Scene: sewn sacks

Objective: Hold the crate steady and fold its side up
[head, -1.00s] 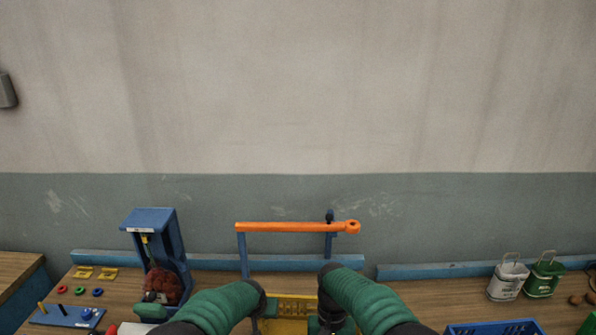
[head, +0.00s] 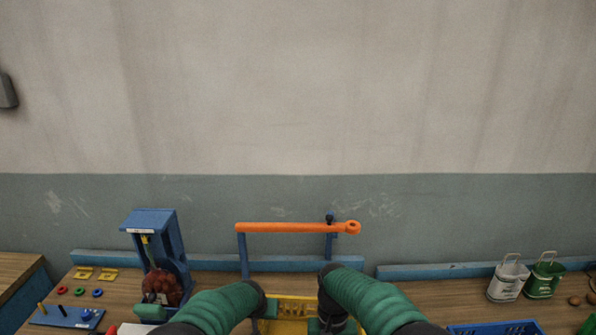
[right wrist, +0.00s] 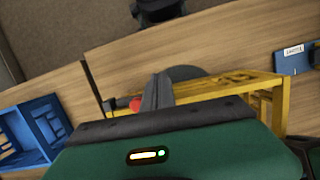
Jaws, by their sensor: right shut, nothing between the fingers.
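The yellow crate (head: 290,300) is at the bottom middle of the head view, between my forearms, and only its upper part shows. In the right wrist view the yellow crate (right wrist: 272,112) is at the right, its slatted wall beside my right gripper. My right gripper (right wrist: 157,90) is shut and empty there, with its dark fingers close to the crate; I cannot tell whether they touch it. In the head view my left arm reaches to the left side of the crate. The left gripper's fingers are hidden, and so is most of the crate's folding side.
An orange bar (head: 290,228) on blue posts stands behind the crate. A blue stand (head: 172,245) and a peg board (head: 66,317) are at the left.

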